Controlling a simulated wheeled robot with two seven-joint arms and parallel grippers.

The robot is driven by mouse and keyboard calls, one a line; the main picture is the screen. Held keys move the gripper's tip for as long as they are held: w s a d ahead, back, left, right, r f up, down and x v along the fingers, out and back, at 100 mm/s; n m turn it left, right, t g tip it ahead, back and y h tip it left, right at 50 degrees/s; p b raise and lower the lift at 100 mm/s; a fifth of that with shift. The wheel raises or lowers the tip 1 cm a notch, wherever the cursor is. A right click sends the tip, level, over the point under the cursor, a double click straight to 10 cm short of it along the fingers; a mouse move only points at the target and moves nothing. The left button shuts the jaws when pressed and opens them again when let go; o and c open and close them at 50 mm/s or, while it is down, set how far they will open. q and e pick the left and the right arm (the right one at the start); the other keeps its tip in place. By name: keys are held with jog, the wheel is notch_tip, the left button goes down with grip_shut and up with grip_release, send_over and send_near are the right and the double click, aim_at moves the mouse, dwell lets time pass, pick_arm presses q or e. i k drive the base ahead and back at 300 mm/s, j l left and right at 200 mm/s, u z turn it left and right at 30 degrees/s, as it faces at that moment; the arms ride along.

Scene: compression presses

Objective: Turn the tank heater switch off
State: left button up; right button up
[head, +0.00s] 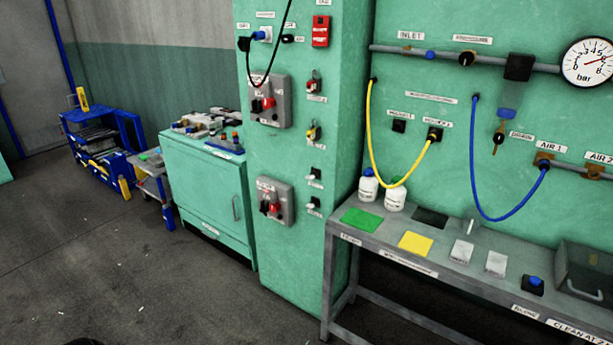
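A green column (290,150) carries several switches, and their labels are too small to read, so I cannot tell which one is the tank heater switch. An upper grey switch box (283,88) has a red knob and a dark part on its front. A lower grey switch box (288,190) also has red and dark knobs. To their right are a red-and-grey switch (313,86), a yellow-and-dark switch (313,132) and two small dark switches with pale levers (314,174). Neither of my grippers is in view.
A grey metal bench (345,230) with coloured pads stands right of the column. A green cabinet (205,190) with items on top and a blue rack (100,145) stand left. Hoses hang on the right wall. Open floor (110,260) lies in front.

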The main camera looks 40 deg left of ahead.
aim_at(285, 38)
jog(key=u, duration=1.25)
